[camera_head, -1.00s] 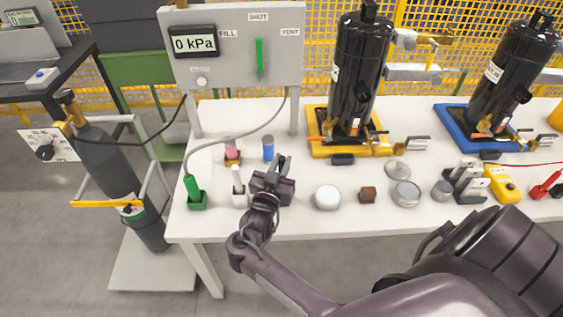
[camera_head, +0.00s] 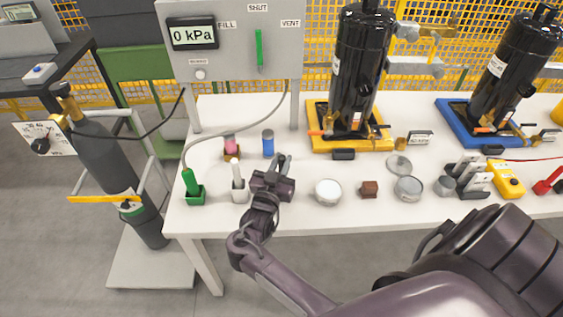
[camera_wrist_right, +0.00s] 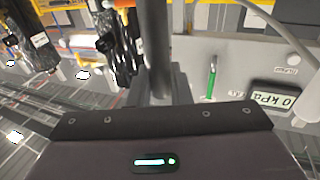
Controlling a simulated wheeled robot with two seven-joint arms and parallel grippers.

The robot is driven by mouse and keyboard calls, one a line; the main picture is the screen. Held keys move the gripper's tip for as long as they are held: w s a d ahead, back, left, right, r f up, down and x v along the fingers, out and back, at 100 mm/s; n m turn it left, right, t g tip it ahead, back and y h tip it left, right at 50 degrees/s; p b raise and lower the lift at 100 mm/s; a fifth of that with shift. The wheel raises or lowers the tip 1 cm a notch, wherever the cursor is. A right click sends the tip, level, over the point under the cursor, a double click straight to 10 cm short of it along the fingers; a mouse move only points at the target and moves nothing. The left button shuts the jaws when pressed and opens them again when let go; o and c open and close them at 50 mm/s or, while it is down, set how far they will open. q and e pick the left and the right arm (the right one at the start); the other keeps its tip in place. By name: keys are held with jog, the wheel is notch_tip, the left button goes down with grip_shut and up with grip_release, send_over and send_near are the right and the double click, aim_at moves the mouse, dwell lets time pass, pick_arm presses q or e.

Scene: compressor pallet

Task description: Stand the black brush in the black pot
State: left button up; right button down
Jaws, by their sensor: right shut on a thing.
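My right gripper (camera_head: 281,161) is over the front left of the white table, just right of a white bottle in a white holder. Its jaws are closed; the thing between them is dark and small, and I cannot make out its shape or confirm it is the black brush. I cannot pick out the black pot with certainty. My left gripper is not in view.
The table (camera_head: 300,220) holds a green bottle (camera_head: 191,182), white bottle (camera_head: 238,176), blue cylinder (camera_head: 268,146), round white tin (camera_head: 328,191), brown block (camera_head: 369,189) and grey tin (camera_head: 408,188). Two black compressors stand behind on yellow (camera_head: 318,142) and blue pallets. A panel (camera_head: 235,70) stands at back left.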

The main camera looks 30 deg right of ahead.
jog(key=shift+f+b, duration=0.3)
jog(key=shift+f, duration=0.1)
jog(key=c, duration=1.3)
grip_release()
jog(key=shift+o, duration=0.2)
